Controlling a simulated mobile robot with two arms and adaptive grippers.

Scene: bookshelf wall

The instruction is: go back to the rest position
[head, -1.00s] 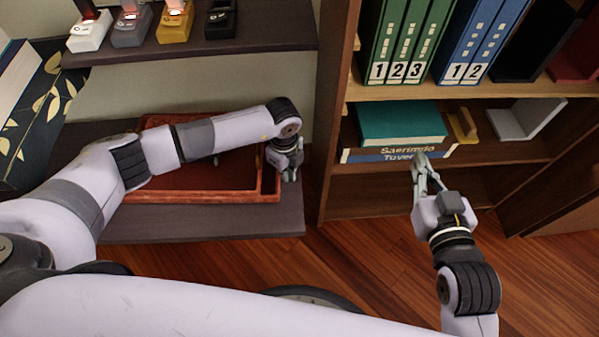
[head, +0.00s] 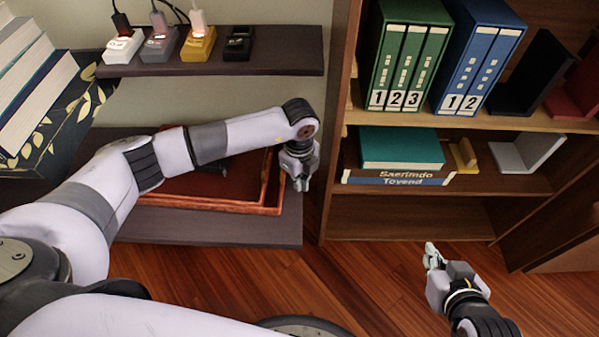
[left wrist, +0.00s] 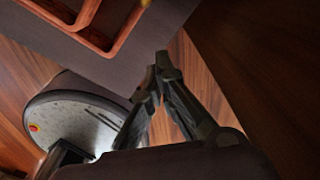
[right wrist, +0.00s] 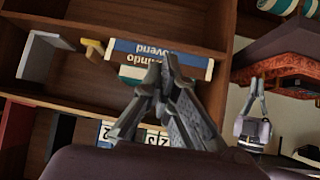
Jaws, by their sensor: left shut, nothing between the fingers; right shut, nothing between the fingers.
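My left gripper (head: 302,183) is shut and empty, pointing down at the right end of the lower dark shelf, beside a red tray (head: 215,206). In the left wrist view its fingertips (left wrist: 160,75) meet with nothing between them. My right gripper (head: 431,252) is shut and empty, over the wooden floor in front of the bookcase, apart from the books. In the right wrist view its closed fingertips (right wrist: 160,75) show against the shelf.
The bookcase holds green binders (head: 405,60), blue binders (head: 478,62), a teal book (head: 400,148) on flat books (head: 395,179), and a white bookend (head: 525,155). Several small devices stand on the upper left shelf (head: 285,62). Wooden floor (head: 380,290) is clear in front.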

